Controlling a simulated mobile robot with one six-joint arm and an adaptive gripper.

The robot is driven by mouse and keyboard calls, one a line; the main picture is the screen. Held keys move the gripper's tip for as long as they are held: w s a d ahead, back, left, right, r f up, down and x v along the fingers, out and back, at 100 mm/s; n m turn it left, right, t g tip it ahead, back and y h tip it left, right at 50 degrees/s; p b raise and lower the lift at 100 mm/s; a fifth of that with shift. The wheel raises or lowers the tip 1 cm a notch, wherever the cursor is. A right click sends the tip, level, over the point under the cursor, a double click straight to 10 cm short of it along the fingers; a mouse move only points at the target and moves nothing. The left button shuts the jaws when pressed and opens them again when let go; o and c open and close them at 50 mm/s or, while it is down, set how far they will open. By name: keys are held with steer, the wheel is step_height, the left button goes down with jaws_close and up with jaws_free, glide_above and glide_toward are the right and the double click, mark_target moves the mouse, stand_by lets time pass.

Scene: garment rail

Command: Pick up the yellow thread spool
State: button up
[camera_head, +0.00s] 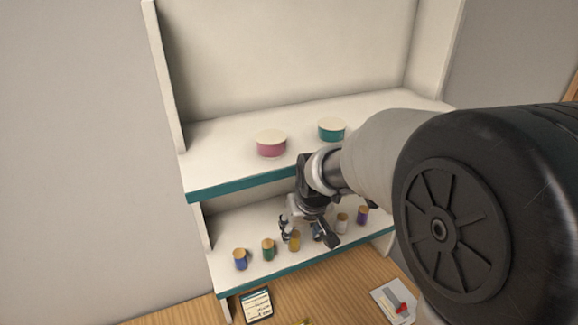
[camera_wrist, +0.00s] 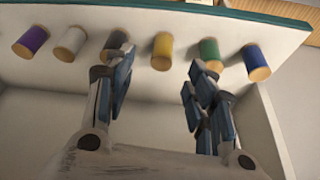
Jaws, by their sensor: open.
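The yellow thread spool (camera_head: 294,242) stands upright on the lower shelf in the head view, in a row of spools. In the wrist view the yellow spool (camera_wrist: 162,51) shows between and just beyond my two fingertips. My gripper (camera_wrist: 160,76) is open and empty, with a finger on each side of the spool's line. In the head view my gripper (camera_head: 307,232) is low over the lower shelf by the yellow spool. I cannot tell whether a finger touches it.
Blue (camera_head: 240,259), white (camera_head: 342,223) and purple (camera_head: 362,215) spools stand farther out. The upper shelf (camera_head: 225,168) overhangs, holding pink (camera_head: 271,144) and teal (camera_head: 332,130) tubs.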

mark_target(294, 234)
steer(key=x, duration=0.5)
steer(key=w+p+x, duration=0.1)
steer(key=x, duration=0.1)
steer(key=shift+w+a+f, duration=0.15)
steer(key=shift+w+a, duration=0.05)
steer(key=shift+a, duration=0.15)
steer(key=shift+s, duration=0.1)
steer(key=shift+c, duration=0.2)
steer(key=c, duration=0.9)
